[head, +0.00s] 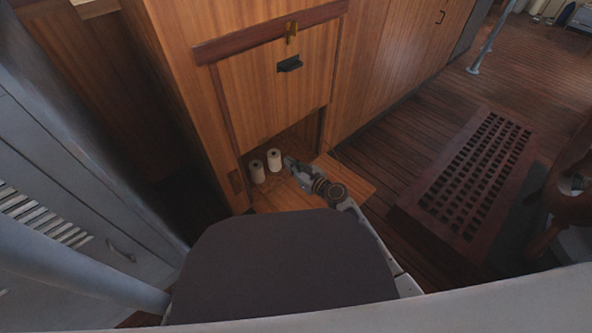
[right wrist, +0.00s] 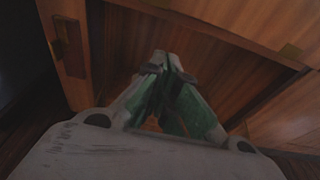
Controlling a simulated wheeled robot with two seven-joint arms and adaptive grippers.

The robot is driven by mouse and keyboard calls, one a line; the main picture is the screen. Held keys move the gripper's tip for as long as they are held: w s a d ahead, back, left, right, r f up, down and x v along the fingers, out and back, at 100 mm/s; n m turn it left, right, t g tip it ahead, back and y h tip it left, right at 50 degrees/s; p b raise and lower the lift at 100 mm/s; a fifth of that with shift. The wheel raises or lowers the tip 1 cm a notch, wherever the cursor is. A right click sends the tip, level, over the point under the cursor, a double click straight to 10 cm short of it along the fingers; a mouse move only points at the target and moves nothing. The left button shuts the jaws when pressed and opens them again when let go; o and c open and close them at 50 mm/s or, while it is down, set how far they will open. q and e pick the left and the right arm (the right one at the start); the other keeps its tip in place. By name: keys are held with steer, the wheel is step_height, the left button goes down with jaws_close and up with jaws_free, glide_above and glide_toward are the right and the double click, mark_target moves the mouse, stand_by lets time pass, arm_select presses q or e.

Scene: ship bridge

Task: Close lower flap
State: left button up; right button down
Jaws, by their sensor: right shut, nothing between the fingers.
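The lower flap (head: 348,176) is a wooden panel at the foot of the cabinet in the head view. It is folded down and sticks out roughly level from the open lower compartment. My right gripper (head: 290,162) is at the compartment's opening, above the flap and beside two pale rolls. In the right wrist view its fingers (right wrist: 167,62) are shut with nothing between them, in front of wooden panels. I cannot tell whether the fingertips touch wood. My forearm hides part of the flap. My left gripper is not in view.
Two pale rolls (head: 257,171) (head: 274,160) stand in the compartment. Above it is a closed wooden panel (head: 265,95) with a black handle (head: 289,64) and a brass latch (head: 291,33). A dark grating (head: 470,178) lies on the plank floor at right, with bare planks between.

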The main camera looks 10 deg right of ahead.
steer(key=shift+w+a+r+b, duration=0.1)
steer(key=shift+w+a+b, duration=0.2)
steer(key=shift+w+a, duration=0.5)
steer(key=shift+w+a+r+b, duration=0.1)
steer(key=shift+w+a+b, duration=0.25)
steer(key=shift+w, duration=0.65)
steer(key=shift+a, duration=0.15)
steer(key=shift+s, duration=0.1)
stand_by(0.4)
steer(key=v, duration=1.2)
stand_by(0.4)
steer(key=shift+r, duration=0.2)
